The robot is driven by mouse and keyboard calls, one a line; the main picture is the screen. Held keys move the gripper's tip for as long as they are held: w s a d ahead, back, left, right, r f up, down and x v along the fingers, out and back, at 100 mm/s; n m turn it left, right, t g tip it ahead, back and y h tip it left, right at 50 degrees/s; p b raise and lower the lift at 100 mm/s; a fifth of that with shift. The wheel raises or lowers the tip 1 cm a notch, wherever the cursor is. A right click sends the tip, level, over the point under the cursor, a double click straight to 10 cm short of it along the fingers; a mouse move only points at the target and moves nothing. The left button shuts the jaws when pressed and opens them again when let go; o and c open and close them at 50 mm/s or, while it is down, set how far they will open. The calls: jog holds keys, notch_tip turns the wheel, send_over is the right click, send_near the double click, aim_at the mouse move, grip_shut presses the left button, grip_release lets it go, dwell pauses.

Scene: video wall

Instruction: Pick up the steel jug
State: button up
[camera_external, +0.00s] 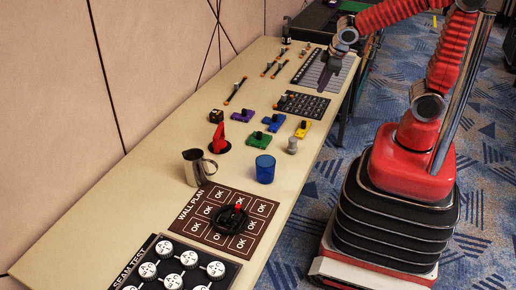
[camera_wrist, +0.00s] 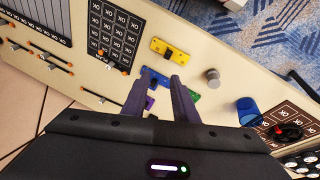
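The steel jug (camera_external: 199,167) stands upright on the long beige table (camera_external: 145,200) in the external view, left of the blue cup (camera_external: 265,168). Its handle points right. The jug does not show in the wrist view, where my gripper body covers the lower part. My gripper (camera_external: 325,80) is above the far part of the table, over a grey slotted panel, well apart from the jug. In the wrist view my gripper (camera_wrist: 161,78) has its two fingers apart, with nothing held between them.
Between gripper and jug are yellow (camera_external: 302,129), blue (camera_external: 274,122), green (camera_external: 259,139) and purple (camera_external: 242,116) blocks, a grey knob (camera_external: 292,146) and a red-handled switch (camera_external: 218,138). The wall plan board (camera_external: 203,229) lies in front of the jug. A wall borders the table's left.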

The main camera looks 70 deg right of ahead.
jog(key=w+a+f+n+t+y, duration=0.1)
jog(key=w+a+f+n, duration=0.25)
jog(key=w, duration=0.35)
jog(key=w+a+f+n+t+y, duration=0.1)
jog(key=w+a+f+n+t, duration=0.2)
jog(key=w, duration=0.4)
jog(key=w+a+f+n, duration=0.2)
jog(key=w+a+f, duration=0.15)
jog(key=w, duration=0.35)
jog(key=s+a+n+g+y, duration=0.1)
jog(key=a+n+g+y, duration=0.2)
jog(key=a+n+y, duration=0.6)
jog(key=a+n, duration=0.1)
jog(key=a, duration=1)
jog(key=shift+s+a+g+y, duration=0.2)
jog(key=shift+g+y, duration=0.2)
jog(key=shift+a, duration=0.1)
jog(key=x, duration=0.8)
jog(key=shift+w, duration=0.2)
jog(key=shift+a+f, duration=0.1)
jog(key=shift+a, duration=0.05)
